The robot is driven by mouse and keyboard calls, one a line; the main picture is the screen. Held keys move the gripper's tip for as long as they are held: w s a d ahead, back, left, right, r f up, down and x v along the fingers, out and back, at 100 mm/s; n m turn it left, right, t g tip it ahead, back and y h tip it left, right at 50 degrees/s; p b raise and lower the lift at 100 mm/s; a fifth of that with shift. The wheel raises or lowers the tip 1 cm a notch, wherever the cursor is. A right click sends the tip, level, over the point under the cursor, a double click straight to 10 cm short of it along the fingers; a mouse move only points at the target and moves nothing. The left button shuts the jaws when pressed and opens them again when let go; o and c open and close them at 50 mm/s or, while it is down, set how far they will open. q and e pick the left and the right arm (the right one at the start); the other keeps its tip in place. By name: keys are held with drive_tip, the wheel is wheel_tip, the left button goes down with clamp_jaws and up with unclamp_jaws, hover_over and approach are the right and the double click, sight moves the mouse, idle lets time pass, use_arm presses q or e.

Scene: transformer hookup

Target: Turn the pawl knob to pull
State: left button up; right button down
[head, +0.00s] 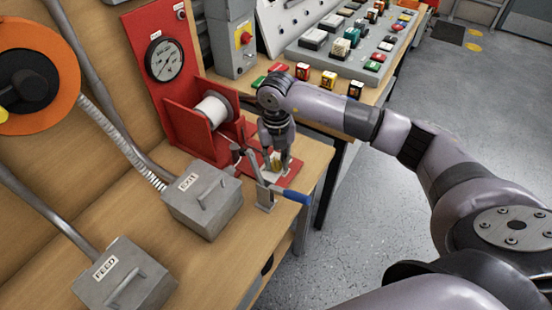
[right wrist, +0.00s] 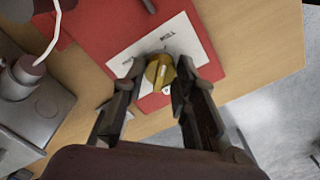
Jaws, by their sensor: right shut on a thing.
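The yellow pawl knob (right wrist: 160,72) sits on a white label plate (right wrist: 186,38) on a red base in the right wrist view. A pale line marks the knob's face; the lettering around it is small and blurred. My right gripper (right wrist: 158,82) reaches down over the knob and is shut on it, one finger on each side. In the head view the right gripper (head: 275,152) stands above the red base (head: 289,174), and the knob shows only as a small yellow patch. My left gripper is not in view.
A lever with a blue handle (head: 291,195) crosses just in front of the gripper. A red stand holds a gauge (head: 164,60) and a white spool (head: 213,109). Grey EXIT (head: 204,207) and FEED (head: 123,284) boxes stand on the bench. A button panel (head: 350,62) lies behind.

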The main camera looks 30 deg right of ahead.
sight(277, 162)
drive_tip(key=shift+r, duration=0.1)
drive_tip(key=c, duration=1.3)
unclamp_jaws()
wheel_tip(277, 162, up, 12)
drive_tip(key=shift+f, duration=0.1)
drive_tip(key=shift+s, duration=0.1)
